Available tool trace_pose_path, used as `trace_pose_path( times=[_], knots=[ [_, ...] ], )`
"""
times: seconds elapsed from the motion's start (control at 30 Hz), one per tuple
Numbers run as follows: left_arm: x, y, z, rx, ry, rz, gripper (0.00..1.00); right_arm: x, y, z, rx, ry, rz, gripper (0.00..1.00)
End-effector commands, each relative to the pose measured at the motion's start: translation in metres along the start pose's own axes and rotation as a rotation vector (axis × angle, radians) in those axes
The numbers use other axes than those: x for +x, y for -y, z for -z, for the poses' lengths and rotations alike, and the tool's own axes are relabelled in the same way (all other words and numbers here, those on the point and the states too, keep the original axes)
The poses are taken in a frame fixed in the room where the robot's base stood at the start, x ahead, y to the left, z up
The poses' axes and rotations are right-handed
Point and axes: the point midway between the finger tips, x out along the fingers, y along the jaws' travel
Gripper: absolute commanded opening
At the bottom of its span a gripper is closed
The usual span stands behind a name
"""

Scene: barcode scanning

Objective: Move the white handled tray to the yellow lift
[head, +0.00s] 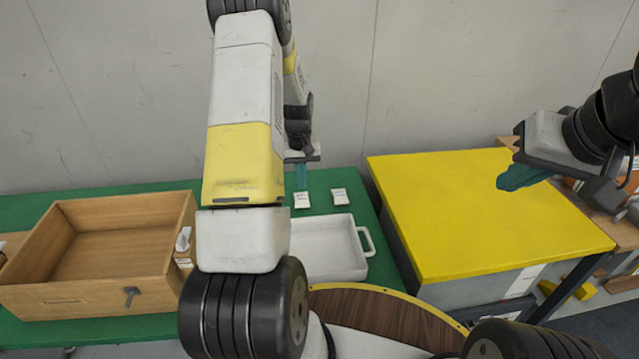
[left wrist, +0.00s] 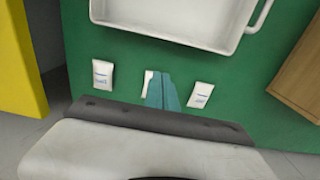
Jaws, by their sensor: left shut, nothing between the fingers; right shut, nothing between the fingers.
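The white handled tray (head: 345,272) is on the green table, partly hidden behind my left arm in the head view. Its right handle (head: 369,241) is in plain sight. In the left wrist view the tray (left wrist: 185,35) is cut off at the top, and its visible inside looks empty. The yellow lift (head: 490,215) stands to the right of the table; its edge shows in the left wrist view (left wrist: 18,70). My left gripper (head: 301,178) is shut and empty beyond the tray's far side, near the white packets (left wrist: 160,90). My right gripper (head: 520,178) is shut and empty above the lift's right part.
Small white packets (head: 340,196) lie on the green table (head: 120,330) beyond the tray. A wooden box (head: 100,288) stands on the left. A wooden table with items (head: 620,222) is behind the lift at the right. The yellow top is clear.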

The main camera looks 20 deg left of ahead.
Motion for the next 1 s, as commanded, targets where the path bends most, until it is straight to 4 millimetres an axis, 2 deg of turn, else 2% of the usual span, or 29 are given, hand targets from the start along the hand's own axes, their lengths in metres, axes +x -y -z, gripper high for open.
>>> trace_pose_path(
  times=[0.27, 0.67, 0.8, 1.0],
  knots=[
    [0.03, 0.003, 0.001, -0.006, 0.011, 0.007, 0.0, 0.0, 0.0, 0.0, 0.0, 0.0, 0.0, 0.0],
    [0.113, 0.003, 0.0, -0.006, 0.011, 0.006, 0.0, 0.0, 0.0, 0.0, 0.0, 0.0, 0.0, 0.0],
    [0.11, 0.002, -0.022, -0.005, 0.009, 0.005, 0.0, 0.0, 0.0, 0.0, 0.0, 0.0, 0.0, 0.0],
    [0.109, 0.003, -0.037, -0.006, 0.007, 0.005, 0.0, 0.0, 0.0, 0.0, 0.0, 0.0, 0.0, 0.0]
  ],
)
